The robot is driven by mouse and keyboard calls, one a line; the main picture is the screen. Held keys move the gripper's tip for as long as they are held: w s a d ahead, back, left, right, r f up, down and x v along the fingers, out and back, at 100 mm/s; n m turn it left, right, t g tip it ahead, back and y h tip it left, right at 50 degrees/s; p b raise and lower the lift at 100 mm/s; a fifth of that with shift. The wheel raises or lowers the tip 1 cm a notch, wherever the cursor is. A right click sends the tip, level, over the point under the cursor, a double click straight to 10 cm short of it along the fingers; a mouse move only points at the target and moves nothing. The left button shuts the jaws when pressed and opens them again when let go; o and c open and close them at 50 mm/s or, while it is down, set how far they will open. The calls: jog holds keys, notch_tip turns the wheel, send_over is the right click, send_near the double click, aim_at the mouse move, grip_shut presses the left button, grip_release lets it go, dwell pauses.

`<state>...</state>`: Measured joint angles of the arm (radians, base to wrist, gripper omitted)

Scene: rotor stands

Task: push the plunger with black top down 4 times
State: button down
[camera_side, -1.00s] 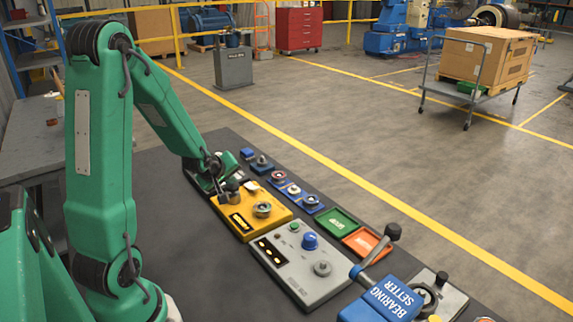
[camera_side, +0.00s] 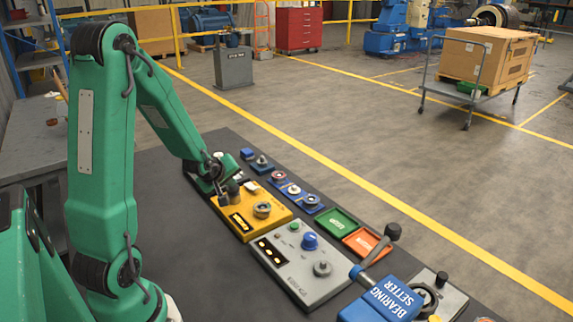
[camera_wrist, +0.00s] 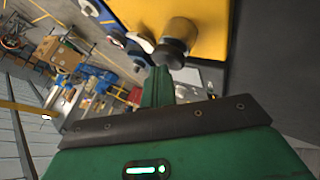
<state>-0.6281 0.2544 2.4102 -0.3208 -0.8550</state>
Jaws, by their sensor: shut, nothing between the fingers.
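A plunger with a dark top (camera_side: 233,187) stands upright at the left end of the yellow block (camera_side: 277,219). In the wrist view the plunger (camera_wrist: 179,36) shows a tan metallic body with a dark round cap, above the yellow surface (camera_wrist: 211,24). My gripper (camera_side: 222,196) is low over the left end of the block, close beside the plunger. In the wrist view my gripper (camera_wrist: 160,85) reaches up to just under the dark cap. It is shut and holds nothing. I cannot tell whether it touches the plunger.
A ringed metal part (camera_side: 262,210) sits on the same block. A grey panel (camera_side: 290,280) with a blue knob (camera_side: 310,241) lies in front. Behind are blue stands (camera_side: 310,209), a green tray (camera_side: 338,221) and an orange tray (camera_side: 365,243). A blue bearing setter (camera_side: 385,299) stands right.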

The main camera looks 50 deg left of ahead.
aim_at(231, 189)
jog(key=shift+r, duration=1.55)
notch_tip(231, 189, up, 5)
dwell(0.6)
dwell(0.5)
jog(key=s+d+r+m+h, duration=0.2)
jog(key=d+r+m, duration=0.15)
jog(key=d, duration=0.45)
jog(key=s+d+r+m+h, duration=0.1)
jog(key=d+r+m, duration=0.2)
jog(key=d+m, duration=0.3)
jog(key=s+d+r+m+g+h, duration=0.1)
jog(key=s+d+r+m+h, duration=0.1)
jog(key=s+d+m, duration=0.5)
jog(key=s+d, duration=0.3)
jog(key=d, duration=0.1)
jog(key=shift+s+d+g, duration=0.15)
jog(key=shift+d+g, duration=0.25)
